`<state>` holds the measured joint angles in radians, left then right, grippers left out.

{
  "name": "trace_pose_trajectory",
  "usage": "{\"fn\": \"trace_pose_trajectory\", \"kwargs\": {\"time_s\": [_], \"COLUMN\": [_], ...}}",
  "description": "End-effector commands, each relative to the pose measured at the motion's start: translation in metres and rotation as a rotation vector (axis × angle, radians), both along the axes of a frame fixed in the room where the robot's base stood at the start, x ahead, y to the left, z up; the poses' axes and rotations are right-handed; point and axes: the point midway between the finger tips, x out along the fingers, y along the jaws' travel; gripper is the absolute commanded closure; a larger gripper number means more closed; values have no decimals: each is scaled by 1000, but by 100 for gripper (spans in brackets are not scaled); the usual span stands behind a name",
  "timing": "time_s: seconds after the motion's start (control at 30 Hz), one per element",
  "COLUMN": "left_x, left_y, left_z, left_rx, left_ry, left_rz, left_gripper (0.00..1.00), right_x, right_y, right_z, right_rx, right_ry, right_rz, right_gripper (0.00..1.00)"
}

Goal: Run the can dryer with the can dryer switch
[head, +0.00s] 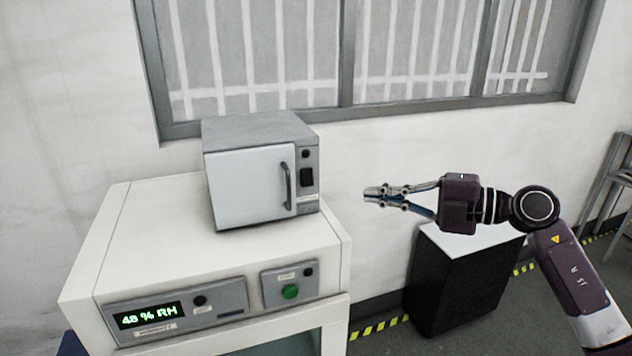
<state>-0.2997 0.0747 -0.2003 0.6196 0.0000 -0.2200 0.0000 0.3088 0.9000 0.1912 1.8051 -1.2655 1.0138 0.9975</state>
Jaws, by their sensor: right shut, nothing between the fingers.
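A grey box-shaped appliance with a pale closed door, which looks like the can dryer (250,180), stands on a white cabinet. A black rocker switch (306,178), which looks like the can dryer switch, is on the narrow panel right of the door handle. A small dark round spot is above it and a label below it; the label is too small to read. My right gripper (372,195) is shut and empty, to the right of the switch and apart from it in the picture, its fingertips pointing left. My left gripper is not in view.
The white cabinet (135,230) has a front panel with a lit display (149,315) reading 48 % RH and a green round button (290,292). A black box with a white top (455,243) stands on the floor below my right arm. A barred window is behind.

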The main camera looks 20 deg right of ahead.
Motion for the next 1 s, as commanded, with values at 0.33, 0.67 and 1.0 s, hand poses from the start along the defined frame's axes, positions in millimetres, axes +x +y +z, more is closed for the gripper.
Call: {"fn": "trace_pose_trajectory", "kwargs": {"time_s": [0.33,0.67,1.0], "left_x": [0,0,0], "left_y": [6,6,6], "left_z": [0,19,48], "left_rx": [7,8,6], "left_ry": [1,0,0], "left_rz": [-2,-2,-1], "left_gripper": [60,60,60], "right_x": [-2,21,71], "right_y": [1,26,76], "right_z": [2,3,-7], "right_rx": [-15,-9,-9], "right_ry": [-2,-2,-2], "right_rz": [2,4,1], "right_gripper": [100,100,100]}}
